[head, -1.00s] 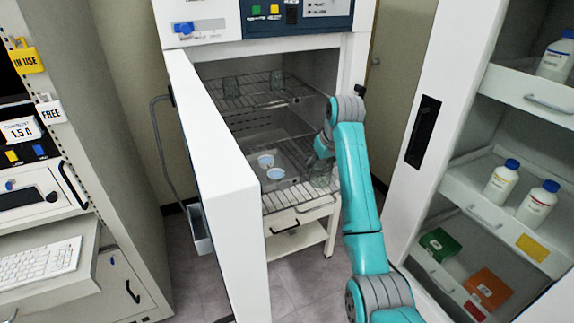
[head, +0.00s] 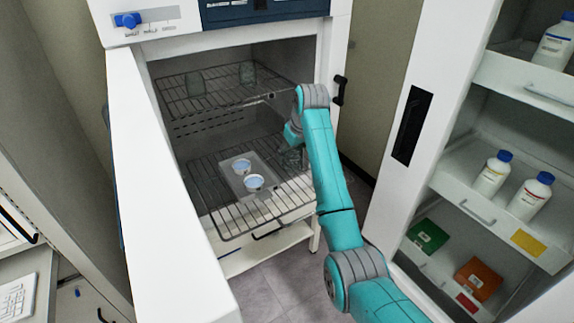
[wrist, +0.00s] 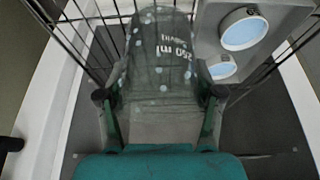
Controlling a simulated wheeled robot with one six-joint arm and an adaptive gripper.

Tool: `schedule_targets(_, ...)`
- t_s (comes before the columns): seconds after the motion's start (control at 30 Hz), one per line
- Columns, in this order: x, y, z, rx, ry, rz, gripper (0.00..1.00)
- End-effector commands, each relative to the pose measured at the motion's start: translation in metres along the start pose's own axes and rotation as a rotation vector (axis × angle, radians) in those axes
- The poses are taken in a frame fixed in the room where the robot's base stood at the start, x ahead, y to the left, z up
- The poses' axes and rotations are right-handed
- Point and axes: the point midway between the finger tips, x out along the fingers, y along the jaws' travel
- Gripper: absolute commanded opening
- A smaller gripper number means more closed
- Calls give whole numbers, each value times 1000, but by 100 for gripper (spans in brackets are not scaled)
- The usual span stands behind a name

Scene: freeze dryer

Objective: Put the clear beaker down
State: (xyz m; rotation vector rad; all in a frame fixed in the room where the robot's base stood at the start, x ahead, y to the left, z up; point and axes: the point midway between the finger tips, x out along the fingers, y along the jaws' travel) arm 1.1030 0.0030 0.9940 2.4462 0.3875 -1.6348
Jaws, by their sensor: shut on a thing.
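The clear beaker, marked 250 ml, is between the fingers of my gripper (wrist: 160,95) in the wrist view, where its glass body (wrist: 160,55) fills the space. My gripper is shut on it. In the head view my gripper (head: 292,145) and the faint beaker (head: 291,159) are at the right side of the lower wire rack (head: 205,180). The wrist view shows rack wires (wrist: 85,20) beyond the beaker. I cannot tell whether the beaker's base touches the rack.
A grey tray (head: 236,188) with two blue-filled cups lies on the lower rack, left of the beaker. Two clear beakers (head: 195,82) (head: 247,72) stand on the upper rack. The open dryer door (head: 165,200) is at left; a bottle cabinet (head: 400,160) is at right.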

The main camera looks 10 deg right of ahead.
Motion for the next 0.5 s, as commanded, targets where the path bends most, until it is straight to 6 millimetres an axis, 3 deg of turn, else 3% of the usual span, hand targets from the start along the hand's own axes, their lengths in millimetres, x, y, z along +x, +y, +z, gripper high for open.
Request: schedule_targets(0.5, 49, 0, 20, 1, 0, 0, 29)
